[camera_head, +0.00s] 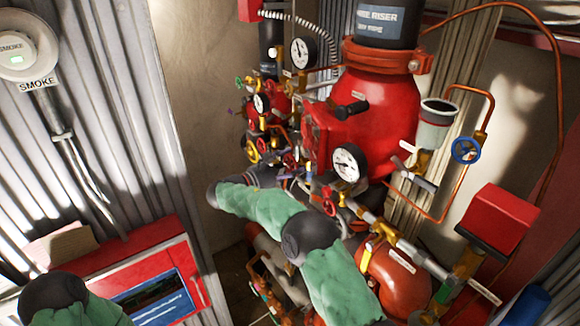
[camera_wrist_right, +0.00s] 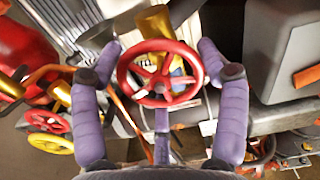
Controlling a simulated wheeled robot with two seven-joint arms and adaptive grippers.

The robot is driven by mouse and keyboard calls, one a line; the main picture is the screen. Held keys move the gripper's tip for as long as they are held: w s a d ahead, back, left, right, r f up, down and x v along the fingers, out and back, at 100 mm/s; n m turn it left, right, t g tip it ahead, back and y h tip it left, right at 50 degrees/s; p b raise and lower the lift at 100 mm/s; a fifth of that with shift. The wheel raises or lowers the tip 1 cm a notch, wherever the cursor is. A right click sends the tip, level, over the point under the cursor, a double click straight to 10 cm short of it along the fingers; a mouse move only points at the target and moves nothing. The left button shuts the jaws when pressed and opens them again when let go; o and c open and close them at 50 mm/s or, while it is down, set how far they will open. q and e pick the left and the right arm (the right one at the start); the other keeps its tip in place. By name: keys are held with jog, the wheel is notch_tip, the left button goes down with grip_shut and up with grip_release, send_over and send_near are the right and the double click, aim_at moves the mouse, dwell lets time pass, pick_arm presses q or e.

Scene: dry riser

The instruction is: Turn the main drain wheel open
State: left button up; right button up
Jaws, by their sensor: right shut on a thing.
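A red spoked handwheel (camera_wrist_right: 158,84) sits in the middle of the right wrist view, facing the camera. My right gripper (camera_wrist_right: 160,52) has one purple finger at each side of its rim and is shut on it. No label on this wheel can be read. In the head view, my green-sleeved right arm reaches in from the bottom to the lower pipework, and its gripper (camera_head: 266,176) is mostly hidden behind the wrist and valves. My left arm shows only as a piece at the bottom left, with its gripper out of view.
A large red riser body (camera_head: 375,115) with a pressure gauge (camera_head: 347,163) stands right of the arm. A blue wheel (camera_head: 466,150) is farther right. Another red wheel (camera_wrist_right: 48,121) and a yellow wheel (camera_wrist_right: 50,143) lie left in the wrist view. A grey box (camera_wrist_right: 285,50) crowds the right.

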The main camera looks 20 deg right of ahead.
jog(key=shift+r, duration=0.15)
jog(key=o, duration=1.1)
jog(key=shift+d, duration=0.1)
jog(key=shift+o, duration=0.2)
jog(key=v, duration=1.2)
